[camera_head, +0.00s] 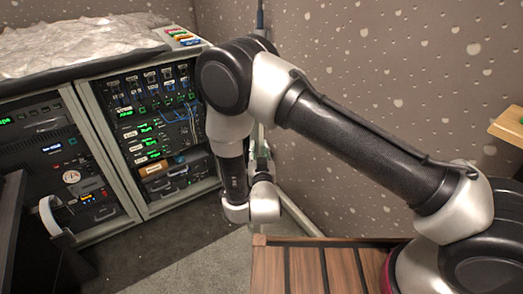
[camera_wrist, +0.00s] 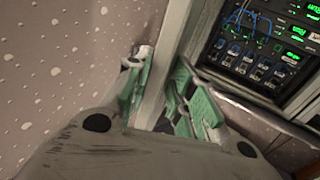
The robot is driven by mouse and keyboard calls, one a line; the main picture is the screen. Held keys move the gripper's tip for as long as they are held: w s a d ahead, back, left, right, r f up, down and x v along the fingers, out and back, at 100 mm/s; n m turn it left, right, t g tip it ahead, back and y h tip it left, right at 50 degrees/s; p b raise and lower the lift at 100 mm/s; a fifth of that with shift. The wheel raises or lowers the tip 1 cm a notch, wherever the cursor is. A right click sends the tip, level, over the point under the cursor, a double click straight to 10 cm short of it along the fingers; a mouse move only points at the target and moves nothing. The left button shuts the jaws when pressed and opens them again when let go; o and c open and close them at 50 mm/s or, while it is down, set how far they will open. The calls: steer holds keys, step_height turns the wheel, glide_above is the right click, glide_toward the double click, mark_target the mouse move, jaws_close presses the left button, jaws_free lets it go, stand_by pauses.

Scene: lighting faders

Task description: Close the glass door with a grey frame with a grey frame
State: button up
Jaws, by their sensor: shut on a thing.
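The glass door's grey frame runs as a pale upright bar (camera_wrist: 170,55) between the green fingers of my gripper (camera_wrist: 162,68) in the wrist view. The fingers are shut on this frame edge. In the head view the door stands swung out from the right bay of the cabinet, and its lower grey rail (camera_head: 300,215) shows beyond my arm. My arm hides most of the door and gripper there; only a bit of green finger shows. The right bay (camera_head: 150,125) is uncovered, with its lit rack units in view.
The grey cabinet's left bay (camera_head: 60,150) has a pale curved handle (camera_head: 48,215) at its front. A crumpled pale sheet (camera_head: 75,42) lies on top. A slatted wooden surface (camera_head: 310,268) is at lower right. A speckled wall (camera_head: 400,60) stands behind. Grey floor (camera_head: 190,245) before the cabinet is open.

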steer(key=s+a+m+h, duration=0.1)
steer(key=s+a, duration=0.1)
steer(key=a, duration=0.4)
steer(key=shift+s+h, duration=0.25)
steer(key=shift+h, duration=0.15)
steer(key=shift+a, duration=0.1)
steer(key=o, duration=0.8)
steer(key=shift+s, duration=4.1)
